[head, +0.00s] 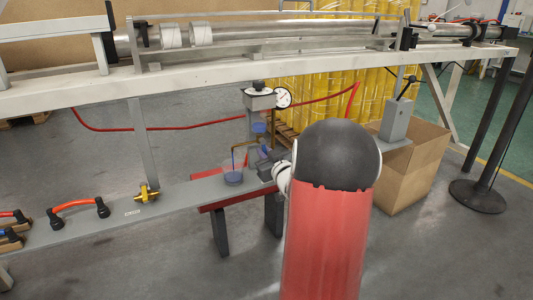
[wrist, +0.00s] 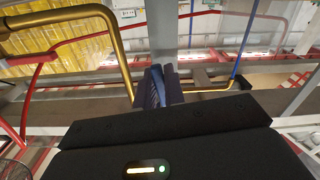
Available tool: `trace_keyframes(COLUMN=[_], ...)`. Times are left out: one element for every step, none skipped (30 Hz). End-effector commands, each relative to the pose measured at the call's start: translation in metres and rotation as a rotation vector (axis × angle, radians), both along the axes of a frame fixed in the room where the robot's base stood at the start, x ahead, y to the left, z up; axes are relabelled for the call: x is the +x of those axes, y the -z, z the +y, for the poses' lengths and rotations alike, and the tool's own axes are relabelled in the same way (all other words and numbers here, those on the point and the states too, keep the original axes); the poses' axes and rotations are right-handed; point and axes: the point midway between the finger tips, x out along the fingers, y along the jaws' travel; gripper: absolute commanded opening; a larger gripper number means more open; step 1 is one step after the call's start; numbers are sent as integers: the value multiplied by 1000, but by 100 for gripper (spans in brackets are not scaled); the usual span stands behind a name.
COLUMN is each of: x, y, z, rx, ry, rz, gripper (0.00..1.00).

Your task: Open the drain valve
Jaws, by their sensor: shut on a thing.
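The air filter unit (head: 260,98), with a round gauge (head: 283,97), is mounted under the long bench, with a blue bowl below it. A brass pipe (head: 236,150) bends down from it to a clear cup with bluish liquid (head: 233,175). My gripper (head: 266,157) is beside the brass pipe, just right of the cup. In the wrist view the dark fingers (wrist: 158,86) are shut on a small blue part, which looks like the drain valve handle; the fingers and the gripper body hide most of it. A thick brass pipe (wrist: 125,60) passes close to the left of the fingers.
A thinner brass pipe (wrist: 208,90) runs right of the fingers in the wrist view. In the head view a grey shelf beam (head: 110,218) carries a yellow valve (head: 147,193). A cardboard box (head: 415,170) stands right of my arm. Red hose (head: 160,129) hangs behind.

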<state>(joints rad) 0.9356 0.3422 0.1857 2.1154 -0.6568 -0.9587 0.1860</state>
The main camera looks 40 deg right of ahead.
Motion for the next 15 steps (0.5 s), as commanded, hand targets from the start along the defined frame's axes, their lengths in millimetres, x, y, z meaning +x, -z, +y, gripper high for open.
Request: trace_keyframes(x=[0, 0, 0, 0, 0, 0, 0, 0, 0, 0, 0, 0, 0, 0, 0], y=[0, 0, 0, 0, 0, 0, 0, 0, 0, 0, 0, 0, 0, 0, 0], z=[1, 1, 1, 1, 1, 1, 1, 1, 1, 1, 0, 0, 0, 0, 0], rx=[3, 3, 3, 3, 2, 2, 2, 2, 2, 2, 2, 1, 1, 1, 1], ry=[-1, -1, -1, -1, -1, -1, -1, -1, -1, -1, -1, -1, -1, -1, -1], rz=[-1, -1, -1, -1, 0, 0, 0, 0, 0, 0, 0, 0, 0, 0, 0], gripper=[0, 0, 0, 0, 0, 0, 15, 19, 24, 28, 32, 33, 33, 33, 33])
